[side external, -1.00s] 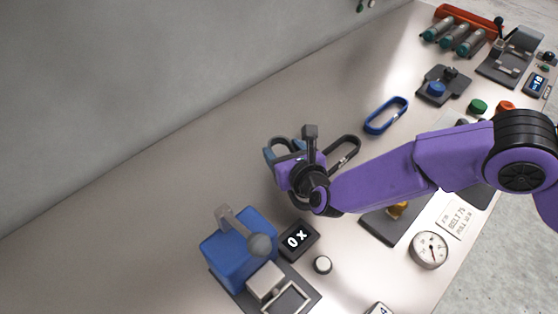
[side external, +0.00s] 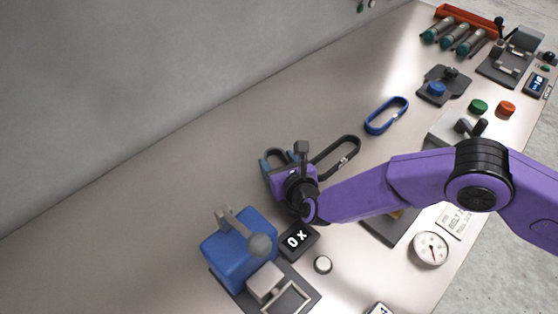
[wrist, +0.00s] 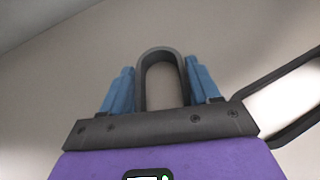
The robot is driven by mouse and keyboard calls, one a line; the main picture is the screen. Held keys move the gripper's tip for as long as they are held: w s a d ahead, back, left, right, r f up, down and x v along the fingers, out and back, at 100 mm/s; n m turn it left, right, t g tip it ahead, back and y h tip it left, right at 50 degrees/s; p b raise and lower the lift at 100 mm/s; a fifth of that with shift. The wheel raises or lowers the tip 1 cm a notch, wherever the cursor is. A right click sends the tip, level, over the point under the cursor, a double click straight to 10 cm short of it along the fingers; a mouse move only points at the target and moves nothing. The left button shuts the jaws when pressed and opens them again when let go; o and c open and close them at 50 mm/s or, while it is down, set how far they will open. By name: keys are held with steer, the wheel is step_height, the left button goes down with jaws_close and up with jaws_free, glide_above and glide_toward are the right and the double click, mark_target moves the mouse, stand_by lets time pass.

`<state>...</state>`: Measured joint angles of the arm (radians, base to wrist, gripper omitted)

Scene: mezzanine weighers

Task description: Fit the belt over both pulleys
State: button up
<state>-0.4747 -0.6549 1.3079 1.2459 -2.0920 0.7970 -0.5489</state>
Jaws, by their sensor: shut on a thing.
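My gripper (wrist: 160,88) has blue fingers, closed on a dark grey loop-shaped belt (wrist: 159,54), whose rounded end shows between and beyond the fingers in the wrist view. In the side view my gripper (side external: 279,158) is left of a black oval belt (side external: 351,147), which seems to lie on the table; it also shows at the right of the wrist view (wrist: 285,126). A blue oval belt (side external: 386,116) lies farther back. A dark plate (side external: 385,231) beside the belt label is partly hidden by my arm; I cannot make out two pulleys there.
Green (side external: 478,106) and orange (side external: 506,108) buttons are at right. Table along the wall is clear.

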steer(key=o, duration=1.1)
steer(key=shift+c, duration=0.2)
steer(key=shift+s+r, duration=0.1)
steer(key=shift+r, duration=0.15)
steer(key=v, duration=1.1)
steer(key=shift+s+d, duration=0.15)
steer(key=shift+s, duration=0.2)
